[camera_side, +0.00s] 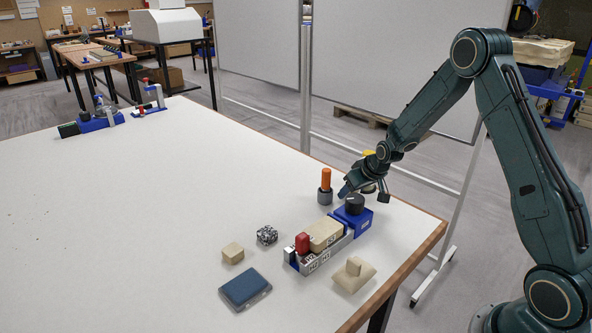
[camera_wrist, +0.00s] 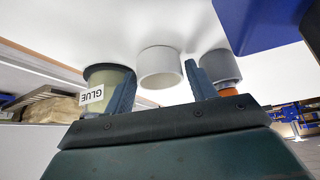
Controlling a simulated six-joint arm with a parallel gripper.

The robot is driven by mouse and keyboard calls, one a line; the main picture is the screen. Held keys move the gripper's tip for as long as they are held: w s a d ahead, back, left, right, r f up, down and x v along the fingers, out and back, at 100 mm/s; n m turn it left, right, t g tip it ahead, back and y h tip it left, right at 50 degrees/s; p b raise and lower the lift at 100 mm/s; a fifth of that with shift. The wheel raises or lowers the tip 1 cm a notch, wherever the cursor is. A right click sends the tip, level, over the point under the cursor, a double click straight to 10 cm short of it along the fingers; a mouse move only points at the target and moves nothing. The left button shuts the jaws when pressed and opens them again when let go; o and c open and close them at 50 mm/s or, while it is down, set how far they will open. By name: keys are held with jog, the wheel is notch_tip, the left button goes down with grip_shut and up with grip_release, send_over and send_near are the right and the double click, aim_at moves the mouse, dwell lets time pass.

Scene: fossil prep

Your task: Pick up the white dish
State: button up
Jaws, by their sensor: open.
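The white dish (camera_wrist: 160,68) is a small round white cup shape on the white table, in the middle of the wrist view. My gripper (camera_wrist: 160,88) is open, and the dish shows in the gap between its two fingers, with space on both sides. I cannot tell how far beyond the fingertips it is. In the side view my gripper (camera_side: 365,194) is low over the table's right part, and I cannot make out the dish there.
The glue jar (camera_wrist: 108,76) is close by the left finger in the wrist view. The grey holder (camera_side: 324,197) with an orange handle and the blue block (camera_side: 354,224) with a black knob stand near my gripper. The table's left is mostly clear.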

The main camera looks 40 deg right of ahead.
jog(key=c, duration=0.6)
jog(key=shift+r, duration=0.2)
notch_tip(320, 180, up, 7)
jog(key=s+a, duration=0.1)
jog(key=s, duration=0.5)
jog(key=s+a, duration=0.1)
jog(key=s, duration=0.4)
jog(key=s+a, duration=0.1)
jog(key=s, duration=0.5)
jog(key=shift+s+a+f, duration=0.15)
jog(key=shift+s+a, duration=0.1)
jog(key=shift+s, duration=0.1)
